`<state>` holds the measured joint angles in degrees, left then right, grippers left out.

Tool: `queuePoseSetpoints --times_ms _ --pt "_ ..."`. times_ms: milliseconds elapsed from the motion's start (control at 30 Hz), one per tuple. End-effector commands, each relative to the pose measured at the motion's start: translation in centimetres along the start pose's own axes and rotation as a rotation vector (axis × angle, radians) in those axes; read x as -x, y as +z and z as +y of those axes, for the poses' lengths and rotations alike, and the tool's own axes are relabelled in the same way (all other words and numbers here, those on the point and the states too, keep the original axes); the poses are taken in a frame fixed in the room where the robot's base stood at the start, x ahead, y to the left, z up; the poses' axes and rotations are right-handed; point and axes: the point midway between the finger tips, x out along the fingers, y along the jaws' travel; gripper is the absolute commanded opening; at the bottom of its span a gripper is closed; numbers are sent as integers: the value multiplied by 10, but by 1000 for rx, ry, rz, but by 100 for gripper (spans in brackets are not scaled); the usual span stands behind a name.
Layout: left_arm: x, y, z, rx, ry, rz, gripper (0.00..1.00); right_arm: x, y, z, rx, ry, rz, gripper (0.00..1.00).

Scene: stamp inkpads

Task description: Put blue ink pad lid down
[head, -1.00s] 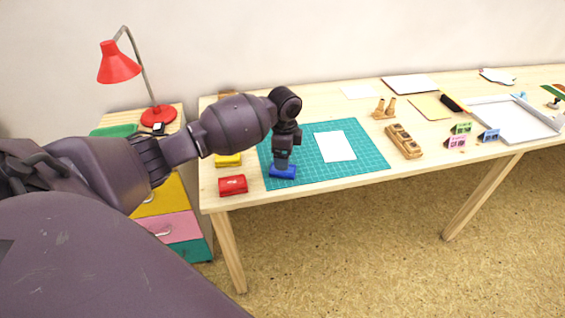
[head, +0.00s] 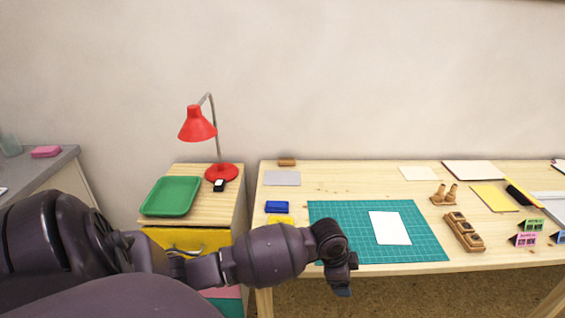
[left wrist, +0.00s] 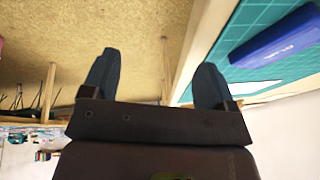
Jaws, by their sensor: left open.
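A blue ink pad lid (left wrist: 275,40) lies on the green cutting mat (left wrist: 245,18) at the top right of the left wrist view. In the head view my arm hides that spot. A blue ink pad (head: 277,207) sits on the table left of the mat, behind a partly covered yellow pad (head: 280,219). My left gripper (head: 342,288) hangs at the table's front edge, and its fingers (left wrist: 158,62) are apart with nothing between them. It is clear of the lid. My right gripper is not in view.
A white sheet (head: 389,228) lies on the mat. A wooden stamp holder (head: 463,232) and small cards stand to the right. A green tray (head: 170,196) and a red lamp (head: 198,125) stand on the drawer cabinet at left.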

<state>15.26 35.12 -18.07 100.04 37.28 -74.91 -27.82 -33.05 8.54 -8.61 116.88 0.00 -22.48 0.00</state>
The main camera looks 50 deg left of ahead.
Motion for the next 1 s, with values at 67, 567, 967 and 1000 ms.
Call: queuePoseSetpoints --times_ms 67,567,967,1000 --pt "-7 3 26 52 -26 68 80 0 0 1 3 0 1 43" --pt "-11 76 145 521 -287 394 80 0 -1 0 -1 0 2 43" --pt "17 130 192 710 -460 490 80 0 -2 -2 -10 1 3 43" --pt "18 131 192 713 -464 493 80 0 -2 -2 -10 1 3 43"
